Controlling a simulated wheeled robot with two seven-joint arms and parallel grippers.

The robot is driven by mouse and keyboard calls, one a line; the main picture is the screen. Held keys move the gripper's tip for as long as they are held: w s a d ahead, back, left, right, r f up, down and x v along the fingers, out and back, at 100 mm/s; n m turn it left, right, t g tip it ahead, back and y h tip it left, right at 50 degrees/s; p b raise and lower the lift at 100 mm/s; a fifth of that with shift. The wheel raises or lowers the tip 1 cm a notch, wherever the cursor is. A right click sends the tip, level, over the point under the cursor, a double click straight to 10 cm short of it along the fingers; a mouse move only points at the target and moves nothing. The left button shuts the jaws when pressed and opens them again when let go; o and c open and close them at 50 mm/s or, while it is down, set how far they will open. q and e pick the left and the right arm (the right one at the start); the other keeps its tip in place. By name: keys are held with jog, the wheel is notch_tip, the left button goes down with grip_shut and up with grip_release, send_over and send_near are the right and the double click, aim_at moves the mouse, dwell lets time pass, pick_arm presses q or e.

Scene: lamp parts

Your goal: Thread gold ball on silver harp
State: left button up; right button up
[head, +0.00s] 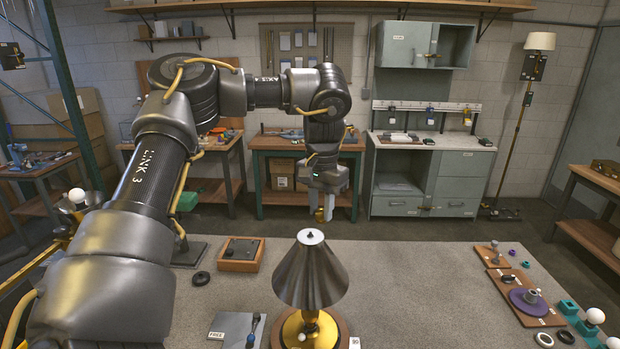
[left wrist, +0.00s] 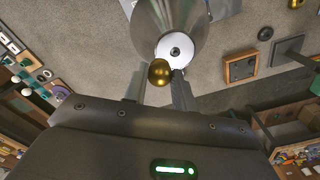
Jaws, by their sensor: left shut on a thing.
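My left gripper (head: 328,206) is shut on the gold ball (left wrist: 160,73), which sits between its fingertips. A bit of the gold ball also shows in the head view (head: 320,215). The lamp with a silver shade (head: 310,275) and gold base (head: 309,330) stands upright on the table in front. A pale disc with a small dark tip (head: 310,236) tops the shade, and this disc also shows in the left wrist view (left wrist: 174,50). The ball appears above and apart from this top. The silver harp is mostly hidden by the shade. My right gripper is out of view.
The grey table (head: 400,290) is largely clear right of the lamp. A grey plate (head: 235,330) lies at the front left. Boards with a purple disc (head: 528,302) and bulbs (head: 595,316) stand at the right edge.

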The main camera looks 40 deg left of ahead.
aim_at(310, 235)
pick_arm(q)
jog(key=shift+s+a+r+n, duration=0.2)
jog(key=shift+s+a+r, duration=0.1)
jog(key=shift+a, duration=0.3)
jog(key=shift+s+a+r+n, duration=0.2)
jog(key=shift+a+r, duration=0.1)
jog(key=shift+a, duration=0.3)
jog(key=shift+f, duration=1.95)
jog(key=shift+f, duration=1.1)
dwell(0.5)
jog(key=shift+o, duration=1.2)
jog(key=shift+s, duration=0.1)
grip_shut()
